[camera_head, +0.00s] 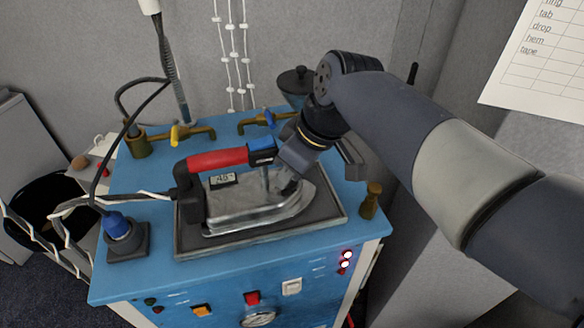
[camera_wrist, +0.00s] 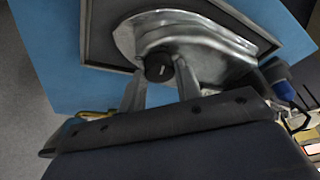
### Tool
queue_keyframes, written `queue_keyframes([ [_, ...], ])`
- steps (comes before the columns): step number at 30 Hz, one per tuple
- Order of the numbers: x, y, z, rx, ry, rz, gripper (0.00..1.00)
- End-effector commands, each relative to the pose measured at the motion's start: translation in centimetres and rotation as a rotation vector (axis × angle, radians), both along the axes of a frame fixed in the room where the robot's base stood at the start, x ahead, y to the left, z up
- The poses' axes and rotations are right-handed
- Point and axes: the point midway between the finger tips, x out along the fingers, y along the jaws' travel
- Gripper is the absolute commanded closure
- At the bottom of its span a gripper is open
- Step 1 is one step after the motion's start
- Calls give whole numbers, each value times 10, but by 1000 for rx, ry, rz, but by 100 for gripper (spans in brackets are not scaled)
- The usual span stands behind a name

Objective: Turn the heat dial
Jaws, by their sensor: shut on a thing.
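A steam iron (camera_head: 245,208) with a silver body and a red handle (camera_head: 217,159) rests on a dark tray on a blue cabinet. The heat dial (camera_wrist: 158,67) is a small black round knob with a pale mark, at the edge of the iron's silver body in the wrist view. My gripper (camera_wrist: 158,76) has one finger on each side of the dial and is shut on it. In the head view my gripper (camera_head: 279,181) reaches down at the iron's right end, and the arm comes in from the right. The fingers partly hide the dial there.
The dark tray (camera_head: 190,246) frames the iron. A small brass post (camera_head: 371,200) stands right of it, and brass valves (camera_head: 180,134) stand behind. A blue-capped fitting (camera_head: 118,227) with cables is at left. Switches and a gauge (camera_head: 258,317) are on the cabinet front.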

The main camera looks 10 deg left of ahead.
Motion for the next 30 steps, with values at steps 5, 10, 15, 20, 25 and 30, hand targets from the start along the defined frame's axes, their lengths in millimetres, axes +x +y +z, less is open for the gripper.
queue_keyframes([
  [5,-1,0,0,1,0,-37,92],
  [10,-1,0,0,0,1,-48,92],
  [15,-1,0,0,0,0,-49,92],
  [20,0,0,0,0,1,-48,67],
  [25,0,0,0,0,0,-48,53],
  [30,0,0,0,0,0,-48,47],
])
